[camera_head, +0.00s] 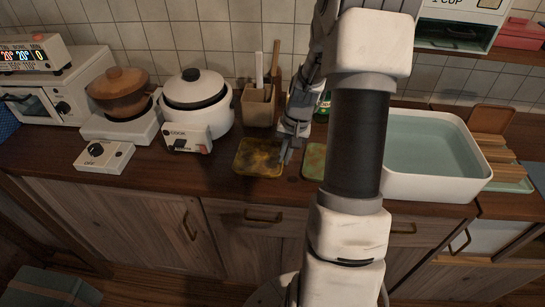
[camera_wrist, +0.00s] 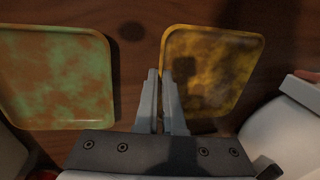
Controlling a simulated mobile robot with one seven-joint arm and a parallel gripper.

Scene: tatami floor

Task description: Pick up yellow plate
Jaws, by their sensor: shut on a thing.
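The yellow plate (camera_head: 257,158), square with rounded corners and brown blotches, lies at the front of the wooden counter in the head view. In the wrist view the yellow plate (camera_wrist: 222,62) is on the right. My gripper (camera_head: 287,156) is at the plate's right edge in the head view. In the wrist view the two fingers of my gripper (camera_wrist: 161,78) are close together at the near part of that edge, shut on the plate's rim. I see no clear gap between the plate and the counter.
A green blotched plate (camera_wrist: 55,78) lies beside it; my arm partly covers it in the head view (camera_head: 313,160). A white rice cooker (camera_head: 198,105) and a utensil holder (camera_head: 258,106) stand behind. A water-filled basin (camera_head: 435,188) stands to the right.

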